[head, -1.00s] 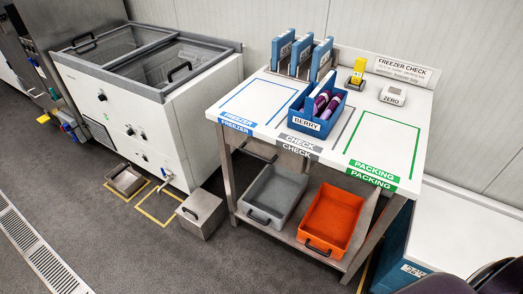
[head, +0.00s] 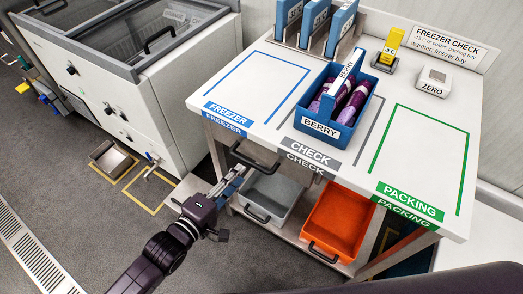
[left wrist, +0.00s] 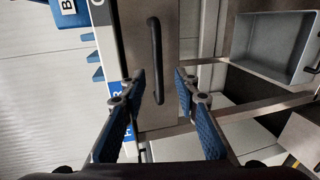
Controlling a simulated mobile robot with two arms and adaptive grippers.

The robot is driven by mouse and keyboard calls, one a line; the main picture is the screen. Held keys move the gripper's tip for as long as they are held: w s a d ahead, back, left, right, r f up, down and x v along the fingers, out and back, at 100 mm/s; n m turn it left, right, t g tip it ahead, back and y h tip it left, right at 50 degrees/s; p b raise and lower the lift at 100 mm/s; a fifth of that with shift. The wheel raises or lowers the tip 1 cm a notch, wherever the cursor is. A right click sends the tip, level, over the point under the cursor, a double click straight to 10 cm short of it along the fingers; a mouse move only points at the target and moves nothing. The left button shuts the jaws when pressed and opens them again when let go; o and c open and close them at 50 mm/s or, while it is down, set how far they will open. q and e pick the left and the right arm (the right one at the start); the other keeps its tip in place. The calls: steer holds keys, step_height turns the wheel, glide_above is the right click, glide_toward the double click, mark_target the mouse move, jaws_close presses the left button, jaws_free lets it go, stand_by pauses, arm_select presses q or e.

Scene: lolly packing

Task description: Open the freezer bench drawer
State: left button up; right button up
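The bench drawer's grey front (left wrist: 172,22) is in the left wrist view, with a long black bar handle (left wrist: 156,60) on it. In the head view the handle (head: 254,158) shows under the worktop's front edge, and the drawer looks closed. My left gripper (head: 234,179) is just in front of and below the handle. In the left wrist view its two blue-padded fingers (left wrist: 160,76) are apart, one on each side of the handle's line. I cannot tell whether they touch it. My right gripper is not in view.
A grey bin (head: 271,197) and an orange bin (head: 338,222) stand on the shelf below. A blue BERRY crate (head: 321,125) with purple lollies sits on the worktop (head: 400,100). A chest freezer (head: 140,90) stands left. The floor in front is open.

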mark_target(251, 162)
arm_select(q)
steer(key=x, duration=0.6)
steer(key=shift+w+d, duration=0.2)
steer(key=shift+w, duration=0.05)
steer(key=shift+w+d, duration=0.2)
steer(key=shift+w, duration=0.05)
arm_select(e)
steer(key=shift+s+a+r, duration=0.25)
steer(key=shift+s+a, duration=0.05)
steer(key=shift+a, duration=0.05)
arm_select(q)
steer(key=shift+c, duration=0.6)
jaws_close()
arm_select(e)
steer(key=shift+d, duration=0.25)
